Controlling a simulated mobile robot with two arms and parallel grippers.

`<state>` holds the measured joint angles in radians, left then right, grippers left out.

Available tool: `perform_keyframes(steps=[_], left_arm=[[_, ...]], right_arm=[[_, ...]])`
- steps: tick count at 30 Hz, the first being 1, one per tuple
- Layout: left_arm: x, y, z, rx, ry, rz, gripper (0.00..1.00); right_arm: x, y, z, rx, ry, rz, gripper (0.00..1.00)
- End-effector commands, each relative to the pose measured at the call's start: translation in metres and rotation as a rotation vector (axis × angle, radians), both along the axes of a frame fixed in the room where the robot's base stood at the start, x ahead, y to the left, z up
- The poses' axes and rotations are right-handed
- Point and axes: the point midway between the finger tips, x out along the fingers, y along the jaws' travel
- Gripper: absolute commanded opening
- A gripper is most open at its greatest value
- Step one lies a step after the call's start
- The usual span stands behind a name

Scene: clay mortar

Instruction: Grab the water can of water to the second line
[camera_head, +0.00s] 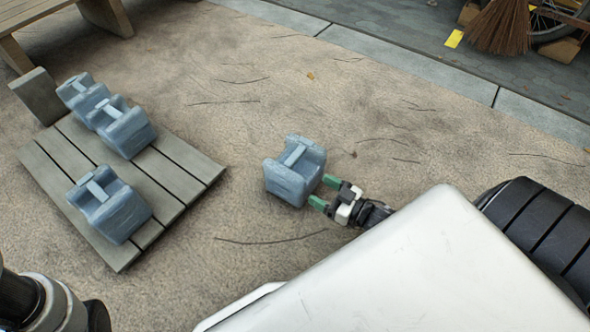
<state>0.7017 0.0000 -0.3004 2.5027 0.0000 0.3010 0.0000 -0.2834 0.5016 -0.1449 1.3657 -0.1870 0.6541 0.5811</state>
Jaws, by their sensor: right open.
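A blue-grey water can (296,170) with a top handle stands upright on the bare ground in the middle of the view. My right gripper (324,192), with green fingertips, is open at the can's right side, its tips close to the can's lower right. I cannot tell whether they touch it. On a low slatted wooden platform (188,166) at the left stand several more cans: one at the front (109,204), one behind it (122,127) and one at the back (83,93). My left gripper is not in view; only part of my left arm shows at the lower left.
A wooden block (37,96) stands at the platform's back left corner, and a wooden bench (60,18) is at the top left. A broom (500,28) and a wheel (560,18) are at the top right, beyond a kerb (420,72). The ground between is mostly clear, with thin cracks.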

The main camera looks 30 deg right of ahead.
Motion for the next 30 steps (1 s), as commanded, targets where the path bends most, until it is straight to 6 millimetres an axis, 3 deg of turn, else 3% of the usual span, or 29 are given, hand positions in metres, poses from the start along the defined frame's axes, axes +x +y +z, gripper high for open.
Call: perform_keyframes(steps=[4,11,19,30], left_arm=[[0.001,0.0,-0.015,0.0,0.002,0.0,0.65],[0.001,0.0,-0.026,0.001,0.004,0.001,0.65],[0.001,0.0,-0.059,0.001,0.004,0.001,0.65],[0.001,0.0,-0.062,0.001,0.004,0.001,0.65]], right_arm=[[0.023,0.01,-0.002,0.002,-0.004,-0.001,0.69],[0.037,0.018,-0.003,0.001,-0.002,0.0,0.69],[0.068,0.034,-0.006,-0.001,-0.004,-0.001,0.69],[0.079,0.039,-0.001,0.0,0.001,-0.002,0.69]])
